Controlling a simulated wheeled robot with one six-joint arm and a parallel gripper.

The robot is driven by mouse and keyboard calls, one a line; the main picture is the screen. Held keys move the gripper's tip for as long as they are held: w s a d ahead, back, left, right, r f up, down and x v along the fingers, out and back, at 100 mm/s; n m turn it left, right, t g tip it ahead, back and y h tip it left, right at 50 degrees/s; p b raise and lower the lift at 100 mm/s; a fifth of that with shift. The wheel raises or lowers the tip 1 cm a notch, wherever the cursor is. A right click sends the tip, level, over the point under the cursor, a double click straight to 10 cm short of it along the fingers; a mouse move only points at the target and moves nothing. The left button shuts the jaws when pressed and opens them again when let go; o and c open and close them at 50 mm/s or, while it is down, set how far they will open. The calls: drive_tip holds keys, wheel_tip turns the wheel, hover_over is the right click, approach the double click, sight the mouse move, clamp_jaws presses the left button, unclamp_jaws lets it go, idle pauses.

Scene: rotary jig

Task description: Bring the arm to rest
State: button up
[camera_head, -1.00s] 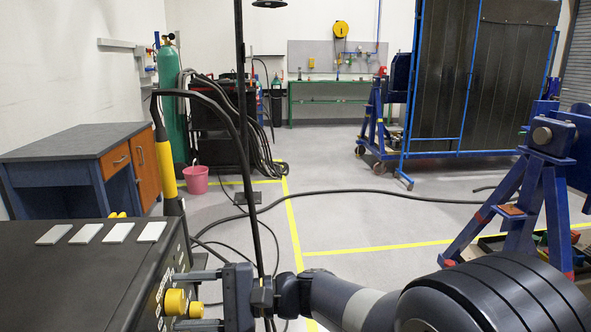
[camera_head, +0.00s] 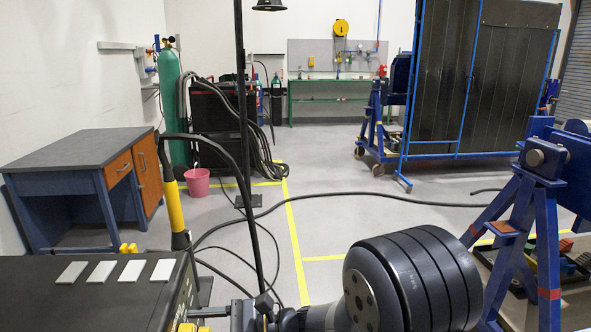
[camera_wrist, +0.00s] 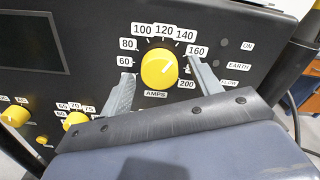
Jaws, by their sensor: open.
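The welding machine (camera_head: 60,310) fills the lower left of the head view. In the wrist view its dark front panel (camera_wrist: 100,30) carries a yellow AMPS knob (camera_wrist: 159,69) with a scale from 60 to 200. My gripper (camera_wrist: 160,80) is open, with one finger on each side of the knob in the picture. I cannot tell whether either finger touches it or how far off they are. In the head view my gripper is low at the bottom edge, mostly cut off; my dark arm joint stands right of it.
Smaller yellow knobs (camera_wrist: 75,121) sit lower left on the panel. A yellow-handled torch (camera_head: 175,208) and its cable stand beside the machine. A blue jig stand (camera_head: 547,215) is close on the right. Cables (camera_head: 330,196) cross the floor; the middle floor is mostly clear.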

drive_tip(key=m+p, duration=0.4)
drive_tip(key=shift+m+p, duration=0.3)
drive_tip(key=shift+p, duration=0.1)
drive_tip(key=shift+d, duration=0.1)
